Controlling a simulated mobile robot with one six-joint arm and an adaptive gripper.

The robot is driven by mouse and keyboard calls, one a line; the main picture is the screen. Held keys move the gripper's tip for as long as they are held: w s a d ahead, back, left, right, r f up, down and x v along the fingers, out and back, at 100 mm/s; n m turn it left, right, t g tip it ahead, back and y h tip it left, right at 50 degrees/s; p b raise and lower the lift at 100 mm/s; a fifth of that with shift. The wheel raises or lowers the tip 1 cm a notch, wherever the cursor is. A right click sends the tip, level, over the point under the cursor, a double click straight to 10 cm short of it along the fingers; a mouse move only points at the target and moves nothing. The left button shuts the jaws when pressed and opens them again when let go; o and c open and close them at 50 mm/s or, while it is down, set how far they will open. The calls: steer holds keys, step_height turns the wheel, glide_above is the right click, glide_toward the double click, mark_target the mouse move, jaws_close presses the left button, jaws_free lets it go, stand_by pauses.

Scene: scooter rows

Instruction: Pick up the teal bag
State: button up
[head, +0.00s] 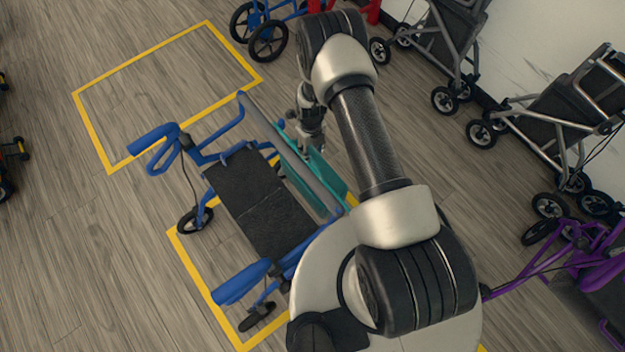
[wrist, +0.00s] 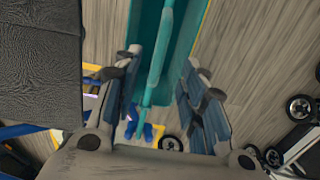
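The teal bag (head: 322,192) hangs at the side of a blue rollator (head: 240,282), by its grey backrest bar, partly hidden by the bar and my arm in the head view. My gripper (head: 306,138) is over the bag's far end. In the wrist view the teal bag (wrist: 180,50) runs top to bottom, with a lighter teal strip, perhaps its handle, along it. My gripper (wrist: 162,68) is open, with its two fingers on either side of that strip. Whether either finger touches the bag I cannot tell.
The rollator's black seat (head: 262,205) is close to my gripper's left, and also fills the wrist view's left side (wrist: 38,65). Grey rollators (head: 560,110) stand along the right wall; a purple one (head: 570,262) is at lower right. A yellow-outlined floor bay (head: 165,95) is empty.

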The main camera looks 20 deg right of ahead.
mark_target(312, 161)
step_height(312, 161, down, 4)
steer(key=shift+r+b, duration=0.25)
steer(key=shift+b, duration=0.15)
steer(key=shift+s+d+f+b, duration=0.15)
steer(key=shift+f+b, duration=0.4)
steer(key=shift+f, duration=0.8)
steer(key=shift+s+f+b, duration=0.15)
steer(key=shift+f+b, duration=0.4)
steer(key=shift+f, duration=0.8)
steer(key=shift+r, duration=0.1)
steer(key=shift+c, duration=0.2)
jaws_close()
